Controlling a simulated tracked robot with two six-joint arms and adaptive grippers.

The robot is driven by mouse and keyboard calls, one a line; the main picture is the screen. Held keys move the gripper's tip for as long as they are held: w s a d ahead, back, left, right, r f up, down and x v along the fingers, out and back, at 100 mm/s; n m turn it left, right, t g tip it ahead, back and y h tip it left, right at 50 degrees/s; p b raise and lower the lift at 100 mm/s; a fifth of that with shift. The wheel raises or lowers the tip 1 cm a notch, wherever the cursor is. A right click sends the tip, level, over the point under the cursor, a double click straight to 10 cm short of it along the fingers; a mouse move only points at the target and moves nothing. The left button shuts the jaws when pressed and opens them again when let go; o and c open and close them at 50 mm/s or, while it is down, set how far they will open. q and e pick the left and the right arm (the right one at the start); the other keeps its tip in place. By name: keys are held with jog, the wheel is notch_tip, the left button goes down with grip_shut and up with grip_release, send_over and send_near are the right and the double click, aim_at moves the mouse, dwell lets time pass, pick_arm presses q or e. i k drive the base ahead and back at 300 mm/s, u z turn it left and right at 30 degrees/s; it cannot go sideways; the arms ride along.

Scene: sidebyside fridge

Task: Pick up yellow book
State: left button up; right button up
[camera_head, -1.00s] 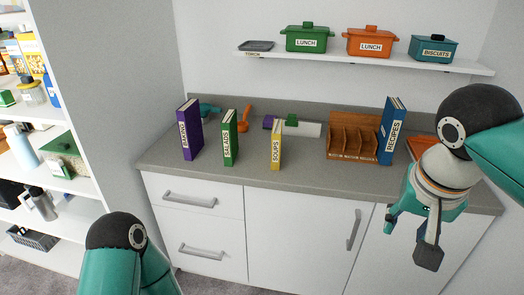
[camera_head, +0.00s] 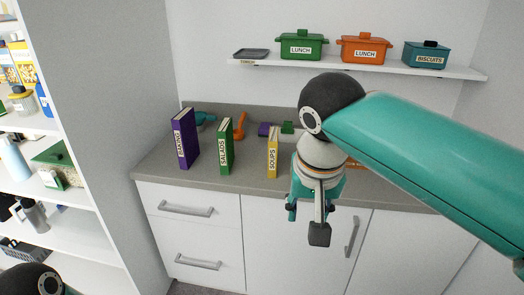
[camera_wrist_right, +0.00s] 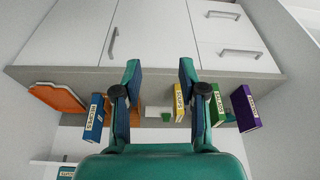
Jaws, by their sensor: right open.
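The yellow book (camera_head: 272,158), labelled SOUPS, stands upright on the grey counter, right of the green book (camera_head: 226,147) labelled SALADS. My right gripper (camera_head: 308,221) is open and empty, pointing down in front of the counter's edge, to the right of the yellow book and apart from it. In the right wrist view, which shows the scene upside down, the yellow book (camera_wrist_right: 179,103) appears beside the right-hand finger of the gripper (camera_wrist_right: 159,70). My left gripper is out of view.
A purple book (camera_head: 186,138) stands left of the green one. My right arm hides the wooden organizer and most of the counter's right side; the blue RECIPES book (camera_wrist_right: 95,117) shows in the wrist view. A shelf (camera_head: 350,67) with pots hangs above. Drawers and doors lie below.

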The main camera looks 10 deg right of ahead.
aim_at(273, 140)
jog(key=i, duration=1.6)
